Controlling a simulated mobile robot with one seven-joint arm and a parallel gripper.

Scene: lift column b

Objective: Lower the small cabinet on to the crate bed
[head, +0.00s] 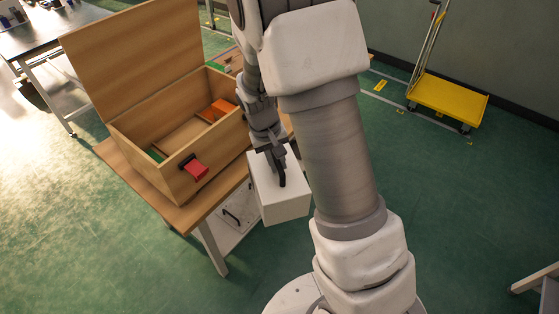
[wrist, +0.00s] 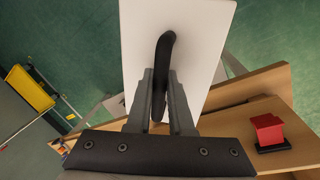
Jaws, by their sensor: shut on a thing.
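The small cabinet (head: 288,207) is a white box with a black bar handle on top. My gripper (head: 275,163) is shut on that handle, and the cabinet hangs in the air at the front right of the wooden table. In the wrist view the cabinet's white top (wrist: 200,50) fills the upper middle, and the black handle (wrist: 163,60) runs between my gripper's fingers (wrist: 160,80). The wooden crate (head: 210,180) stands on the table with its lid raised. Its bed (head: 180,135) shows in part, with an orange block and a green piece inside. The cabinet is outside the crate.
A red piece on a black base (head: 195,167) sticks out from the crate's front wall. The raised lid (head: 135,50) blocks the crate's back side. A white panel with a black handle (head: 236,213) shows below the table.

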